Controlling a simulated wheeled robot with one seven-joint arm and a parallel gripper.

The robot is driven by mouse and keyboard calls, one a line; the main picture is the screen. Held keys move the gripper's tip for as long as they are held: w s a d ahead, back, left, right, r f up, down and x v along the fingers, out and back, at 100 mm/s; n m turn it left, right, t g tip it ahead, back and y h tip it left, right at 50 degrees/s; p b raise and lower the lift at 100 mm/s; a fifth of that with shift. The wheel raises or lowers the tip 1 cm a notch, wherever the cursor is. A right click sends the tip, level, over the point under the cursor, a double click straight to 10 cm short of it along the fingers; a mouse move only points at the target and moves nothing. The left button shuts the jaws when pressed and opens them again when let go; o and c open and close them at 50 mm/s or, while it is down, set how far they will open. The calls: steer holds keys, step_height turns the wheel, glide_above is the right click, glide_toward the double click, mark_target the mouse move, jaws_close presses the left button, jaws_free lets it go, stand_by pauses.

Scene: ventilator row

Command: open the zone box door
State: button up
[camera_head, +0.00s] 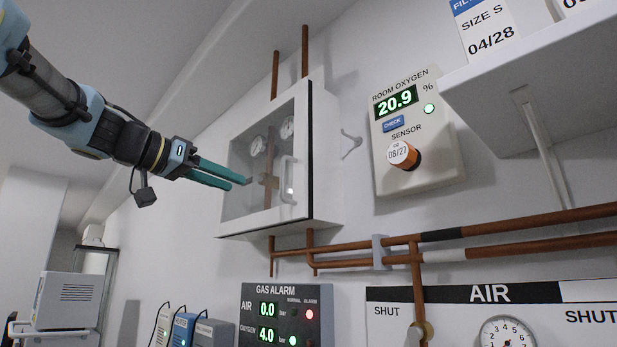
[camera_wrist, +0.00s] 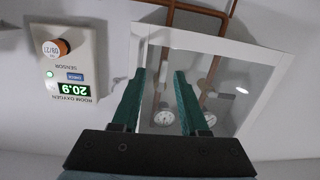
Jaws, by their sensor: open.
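The zone box (camera_head: 325,155) is a white wall cabinet with a clear-paned door (camera_head: 248,160) that appears shut. A pale upright bar handle (camera_head: 288,180) is on the door's right side. Gauges and copper pipes show through the pane. My gripper (camera_head: 240,183) is open and empty, its two green fingers reaching in from the left in front of the pane, left of the handle. In the wrist view the zone box (camera_wrist: 265,62) is upside down beyond my gripper (camera_wrist: 160,74). I cannot make out the handle clearly there.
A room oxygen sensor panel (camera_head: 418,135) is right of the box, with a small wall hook (camera_head: 351,143) between them. A white shelf (camera_head: 545,75) juts out at upper right. Copper pipes (camera_head: 350,248) run below the box, above a gas alarm panel (camera_head: 286,315).

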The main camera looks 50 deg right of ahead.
mark_target(282, 173)
steer(key=shift+m+g+h, duration=0.4)
steer(key=shift+m+g, duration=0.1)
steer(key=shift+m, duration=0.2)
steer(key=s+d+r+p, duration=0.1)
steer(key=d+p, duration=0.1)
steer(key=d, duration=0.1)
steer(key=s+d+r+p, duration=0.1)
steer(key=d, duration=0.3)
steer(key=s+d+r+p, duration=0.1)
steer(key=d+r+p, duration=0.1)
steer(key=d, duration=0.1)
steer(key=shift+s+d+p, duration=0.3)
steer(key=shift+d, duration=0.1)
steer(key=shift+d+f, duration=0.1)
steer(key=shift+d, duration=0.35)
jaws_close()
